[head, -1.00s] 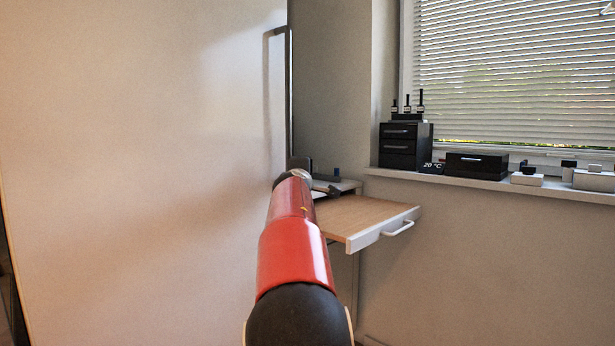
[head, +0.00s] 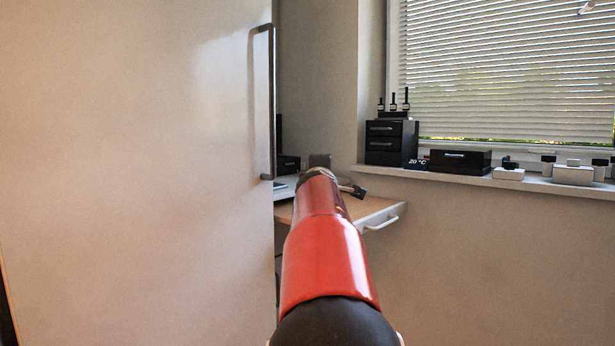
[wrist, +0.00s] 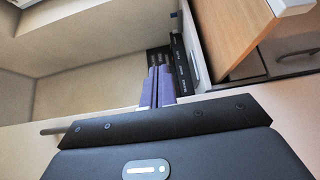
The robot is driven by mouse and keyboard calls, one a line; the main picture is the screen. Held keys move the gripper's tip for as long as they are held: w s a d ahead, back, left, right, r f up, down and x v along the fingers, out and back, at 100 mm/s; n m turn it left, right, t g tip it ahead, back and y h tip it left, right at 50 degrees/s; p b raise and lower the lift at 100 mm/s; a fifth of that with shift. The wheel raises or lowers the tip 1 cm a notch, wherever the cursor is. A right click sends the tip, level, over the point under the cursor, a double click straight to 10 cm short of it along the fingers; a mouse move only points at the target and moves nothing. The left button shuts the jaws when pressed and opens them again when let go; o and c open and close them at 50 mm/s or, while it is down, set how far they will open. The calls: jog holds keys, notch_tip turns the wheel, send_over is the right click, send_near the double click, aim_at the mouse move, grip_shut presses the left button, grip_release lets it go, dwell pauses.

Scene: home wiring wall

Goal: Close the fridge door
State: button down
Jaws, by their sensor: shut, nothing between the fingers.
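The fridge door (head: 135,170) is a large pale panel filling the left of the head view. Its dark vertical handle (head: 271,105) stands near the panel's right edge. How far the door stands open cannot be told. My gripper (head: 354,190) is at the far end of my red arm, to the right of the door edge and lower than the handle, partly hidden by my wrist. In the wrist view, my gripper's purple fingers (wrist: 157,86) are together with nothing between them. Contact with the door cannot be made out.
Behind my arm is a wooden-topped desk or drawer (head: 375,208) with a white front and handle. A window sill (head: 450,179) on the right carries a black drawer unit (head: 391,143), a black box (head: 460,160) and small white boxes. Wall below the sill looks bare.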

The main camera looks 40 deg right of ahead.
jog(key=shift+s+d, duration=0.15)
jog(key=shift+s, duration=0.95)
jog(key=s+a+f+m+g+y, duration=0.2)
jog(key=s+a+f+m+y, duration=0.1)
jog(key=s+a+f, duration=0.5)
jog(key=s+a+f+m+g+y, duration=0.2)
jog(key=s+a+f+y, duration=0.3)
jog(key=a, duration=1.4)
jog(key=s+a+f+m+g+y, duration=0.3)
jog(key=s+a+f, duration=0.9)
jog(key=f, duration=0.7)
jog(key=shift+s+a+f+m+y, duration=0.2)
jog(key=shift+a+f+m+y, duration=0.25)
jog(key=shift+a+y, duration=0.35)
jog(key=shift+d+r, duration=0.1)
